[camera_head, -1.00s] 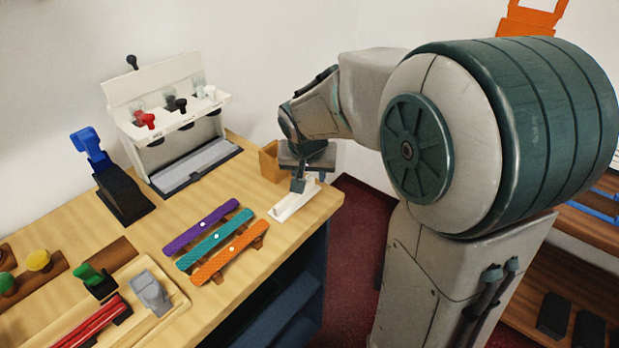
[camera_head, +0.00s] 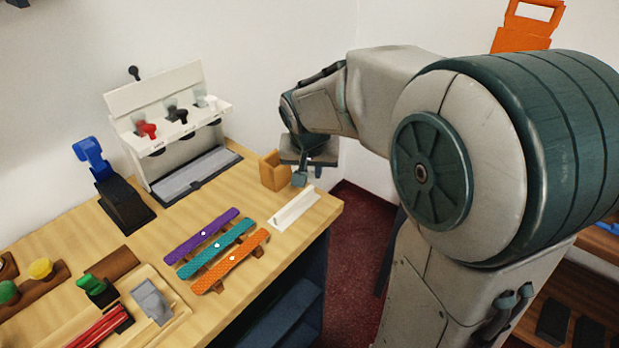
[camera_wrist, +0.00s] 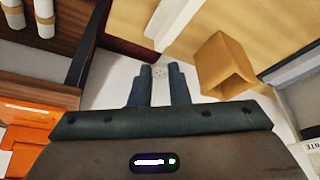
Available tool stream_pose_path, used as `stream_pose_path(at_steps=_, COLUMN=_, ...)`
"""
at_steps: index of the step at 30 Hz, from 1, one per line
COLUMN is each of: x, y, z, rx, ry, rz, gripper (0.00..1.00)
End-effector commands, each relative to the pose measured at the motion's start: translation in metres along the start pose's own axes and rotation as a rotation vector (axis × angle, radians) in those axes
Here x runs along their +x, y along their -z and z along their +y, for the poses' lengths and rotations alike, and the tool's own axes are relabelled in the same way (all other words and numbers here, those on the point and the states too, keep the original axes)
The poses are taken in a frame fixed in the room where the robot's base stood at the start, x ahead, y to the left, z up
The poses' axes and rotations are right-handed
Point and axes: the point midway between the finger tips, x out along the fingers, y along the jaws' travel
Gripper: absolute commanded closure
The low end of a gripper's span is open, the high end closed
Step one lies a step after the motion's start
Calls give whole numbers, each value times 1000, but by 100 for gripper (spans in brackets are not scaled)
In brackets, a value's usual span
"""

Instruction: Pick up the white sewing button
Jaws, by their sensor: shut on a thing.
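The white sewing button (camera_wrist: 159,71) shows in the wrist view as a small pale disc with dark holes, between the tips of my gripper (camera_wrist: 160,76). My gripper is shut on it. In the head view my gripper (camera_head: 300,180) hangs in the air above the back right part of the counter. It is just above and behind a long white holder (camera_head: 295,209). I cannot make out the button in the head view.
An open wooden box (camera_head: 272,173) stands close beside my gripper; it also shows in the wrist view (camera_wrist: 226,66). Purple, teal and orange strips (camera_head: 230,260) lie in front. A white dispenser rack (camera_head: 165,110) stands at the back. The counter's right edge is near.

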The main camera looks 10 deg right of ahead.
Motion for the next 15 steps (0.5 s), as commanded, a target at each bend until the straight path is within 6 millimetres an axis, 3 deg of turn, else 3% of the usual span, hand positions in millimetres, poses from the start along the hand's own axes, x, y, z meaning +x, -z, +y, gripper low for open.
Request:
stream_pose_path(at_steps=1, x=-11, y=6, z=0, rx=1, ry=3, rz=4, gripper=100)
stream_pose_path(at_steps=9, x=-31, y=46, z=55, rx=3, ry=4, rz=4, gripper=100)
stream_pose_path(at_steps=15, x=-44, y=68, z=86, rx=0, ry=5, rz=3, gripper=100)
